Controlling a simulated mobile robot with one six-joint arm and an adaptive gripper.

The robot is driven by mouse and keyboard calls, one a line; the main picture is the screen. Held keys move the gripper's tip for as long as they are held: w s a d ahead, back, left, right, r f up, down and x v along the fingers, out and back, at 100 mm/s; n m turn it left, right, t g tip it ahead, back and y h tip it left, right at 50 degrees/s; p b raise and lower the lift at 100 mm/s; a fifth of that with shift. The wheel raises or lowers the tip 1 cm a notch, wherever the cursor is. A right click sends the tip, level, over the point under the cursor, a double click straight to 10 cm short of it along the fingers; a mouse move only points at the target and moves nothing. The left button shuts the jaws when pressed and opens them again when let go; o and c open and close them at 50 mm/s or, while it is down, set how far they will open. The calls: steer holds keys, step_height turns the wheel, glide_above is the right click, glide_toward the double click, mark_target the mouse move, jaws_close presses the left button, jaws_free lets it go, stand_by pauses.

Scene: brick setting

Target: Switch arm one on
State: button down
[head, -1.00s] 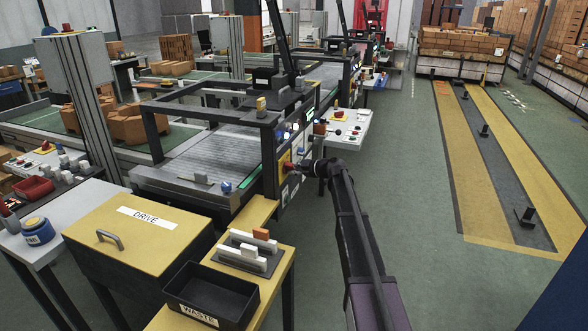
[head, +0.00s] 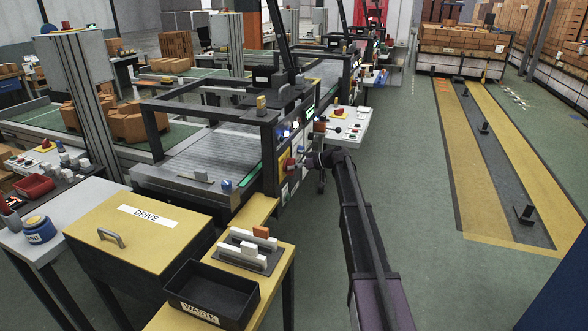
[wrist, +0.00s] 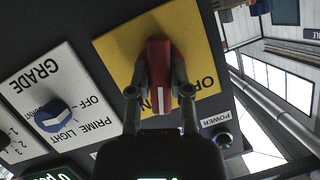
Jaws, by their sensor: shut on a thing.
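A red rotary switch handle (wrist: 159,60) sits on a yellow plate (wrist: 112,48) in the wrist view. The handle stands nearly upright in that picture. The plate's lettering is upside down and partly covered by the handle and my fingers. My gripper (wrist: 160,80) is shut on the red handle, one finger on each side. In the head view my gripper (head: 301,162) is at the front panel of the near machine, and the red handle (head: 288,164) shows just left of it, small and partly hidden.
Beside the yellow plate are a blue knob (wrist: 54,114) on a white GRADE and PRIME LIGHT plate, and a POWER button (wrist: 223,140). A yellow DRIVE box (head: 140,235) and black WASTE bin (head: 212,290) stand at front left. The floor (head: 425,190) right of my arm is open.

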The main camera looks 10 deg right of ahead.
steer(key=m, duration=0.1)
steer(key=m+g+y+b, duration=0.1)
steer(key=m, duration=0.1)
steer(key=shift+g+y, duration=0.3)
steer(key=shift+m, duration=0.3)
steer(key=c, duration=0.6)
jaws_free()
steer(key=shift+a, duration=0.1)
steer(key=shift+o, duration=0.2)
